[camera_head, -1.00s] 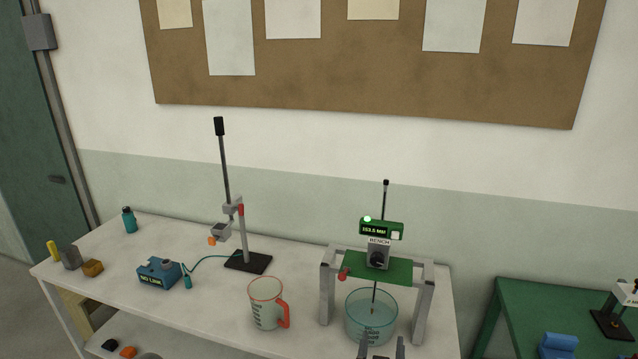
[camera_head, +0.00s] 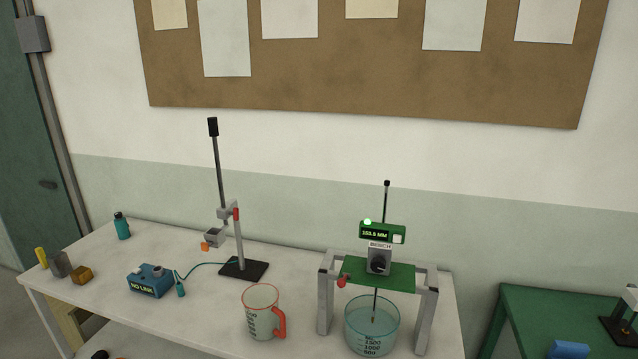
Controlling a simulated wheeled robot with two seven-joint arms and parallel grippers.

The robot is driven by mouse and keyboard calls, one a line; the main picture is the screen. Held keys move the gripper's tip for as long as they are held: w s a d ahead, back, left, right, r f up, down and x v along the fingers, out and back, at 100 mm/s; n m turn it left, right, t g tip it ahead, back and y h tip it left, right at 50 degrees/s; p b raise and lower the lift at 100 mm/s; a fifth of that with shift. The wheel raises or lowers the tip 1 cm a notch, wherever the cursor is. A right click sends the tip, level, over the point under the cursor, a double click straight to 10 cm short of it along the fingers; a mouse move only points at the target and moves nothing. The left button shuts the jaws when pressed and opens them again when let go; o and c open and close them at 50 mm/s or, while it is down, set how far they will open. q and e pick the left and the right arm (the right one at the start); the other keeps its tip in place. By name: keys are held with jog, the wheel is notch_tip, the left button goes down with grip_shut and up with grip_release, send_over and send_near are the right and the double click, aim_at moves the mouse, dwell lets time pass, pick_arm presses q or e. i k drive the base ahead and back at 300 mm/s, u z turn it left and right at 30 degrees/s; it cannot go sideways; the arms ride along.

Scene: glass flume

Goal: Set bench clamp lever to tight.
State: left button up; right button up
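The bench clamp unit, labelled BENCH (camera_head: 380,246), sits on a green plate (camera_head: 400,275) across a grey frame at the right of the white table. It has a dark round knob (camera_head: 379,263) on its front. A small red knob or lever end (camera_head: 341,282) shows at the plate's left edge; I cannot tell its setting. A green display (camera_head: 382,232) above reads about 153 MM, with a lit green lamp. A thin rod goes down from the unit into a clear beaker (camera_head: 372,325). Neither of my grippers is in view.
A jug with a red handle (camera_head: 262,312) stands left of the frame. A stand on a black base (camera_head: 243,270), a blue box reading NO LINK (camera_head: 151,281), a teal bottle (camera_head: 122,226) and small blocks occupy the left. A green table (camera_head: 540,310) is at right.

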aim_at(341, 282)
jog(key=u, duration=0.5)
jog(key=k, duration=1.15)
jog(key=z, duration=0.2)
jog(key=i, duration=0.75)
jog(key=z, duration=0.35)
